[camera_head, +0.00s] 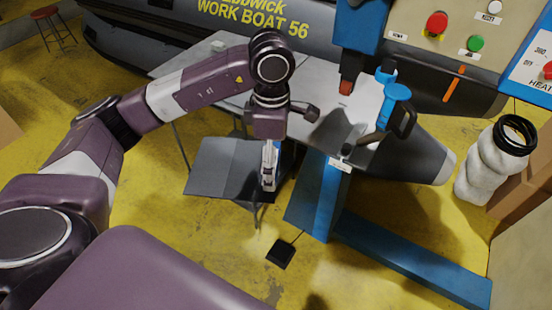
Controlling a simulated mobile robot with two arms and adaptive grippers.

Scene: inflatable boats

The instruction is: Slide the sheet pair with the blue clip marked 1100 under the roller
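Two dark grey sheets (213,166) lie side by side, with a seam between them, on a low support below the work table. I cannot read a 1100 mark anywhere. My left gripper (268,180) points down at the right end of these sheets. A narrow pale piece and a bit of blue show at its fingers; I cannot tell whether the blue is a clip, or whether the fingers are shut. Blue wheel-like parts (397,91) with a dark handle stand on the machine at right; which part is the roller is unclear. My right gripper is not in view.
A grey work table (318,75) stands before the inflatable boat (190,22). The blue machine frame (318,197) stands on the floor. A black foot pedal (281,253) lies in front. A control panel (460,45) and a white, black-topped container (492,165) are at right. The yellow floor is mostly clear.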

